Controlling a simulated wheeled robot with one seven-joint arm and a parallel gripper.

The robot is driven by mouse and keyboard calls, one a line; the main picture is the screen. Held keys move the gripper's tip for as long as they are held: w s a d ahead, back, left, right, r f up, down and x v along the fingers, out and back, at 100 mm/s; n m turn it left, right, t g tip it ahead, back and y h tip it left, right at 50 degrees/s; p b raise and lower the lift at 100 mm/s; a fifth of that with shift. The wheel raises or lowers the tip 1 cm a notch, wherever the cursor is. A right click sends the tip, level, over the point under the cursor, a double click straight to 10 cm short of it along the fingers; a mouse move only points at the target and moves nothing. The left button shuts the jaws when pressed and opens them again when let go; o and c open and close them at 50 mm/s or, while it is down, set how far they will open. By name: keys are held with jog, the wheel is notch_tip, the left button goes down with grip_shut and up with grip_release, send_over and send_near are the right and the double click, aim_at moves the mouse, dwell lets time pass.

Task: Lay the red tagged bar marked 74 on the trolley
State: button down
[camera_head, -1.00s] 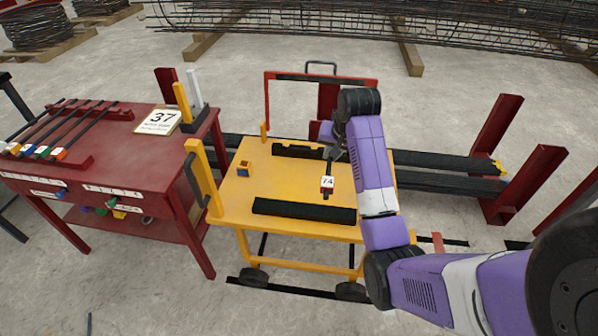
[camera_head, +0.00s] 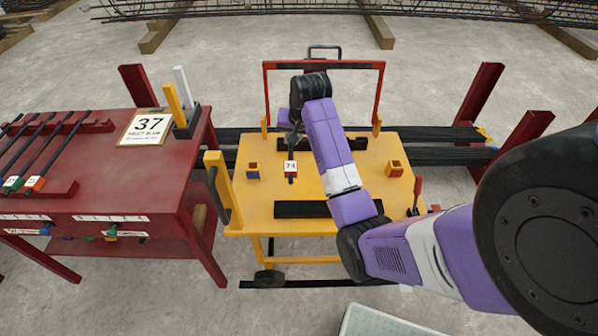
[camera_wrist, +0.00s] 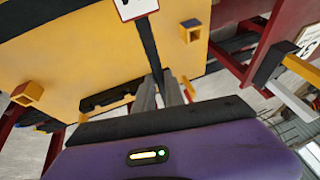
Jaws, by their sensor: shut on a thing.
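The dark bar (camera_head: 290,180) carries a white tag marked 74 (camera_head: 290,167) with red edges. My gripper (camera_head: 292,143) is shut on the bar near its far end and holds it above the yellow trolley (camera_head: 260,207). In the wrist view the bar (camera_wrist: 148,40) runs from between the fingertips (camera_wrist: 170,92) up to the tag (camera_wrist: 136,8), which is cut by the frame edge. Black pads lie across the trolley's front (camera_head: 300,209) and back (camera_head: 366,144). I cannot tell the bar's exact height over the trolley.
A red table (camera_head: 110,180) on the left holds several dark bars with coloured ends and a sign marked 37 (camera_head: 148,127). Small square blocks stand on the trolley at left (camera_head: 253,170) and right (camera_head: 395,168). Long dark bars lie behind the trolley between red posts (camera_head: 480,92).

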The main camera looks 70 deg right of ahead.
notch_tip(320, 180, down, 17)
jog(key=shift+r+b, duration=0.15)
jog(key=shift+b, duration=0.3)
jog(key=c, duration=1.8)
grip_release()
jog(key=shift+f, duration=0.25)
jog(key=shift+c, duration=0.2)
jog(key=o, duration=0.4)
jog(key=shift+o, duration=0.2)
jog(key=shift+r, duration=0.1)
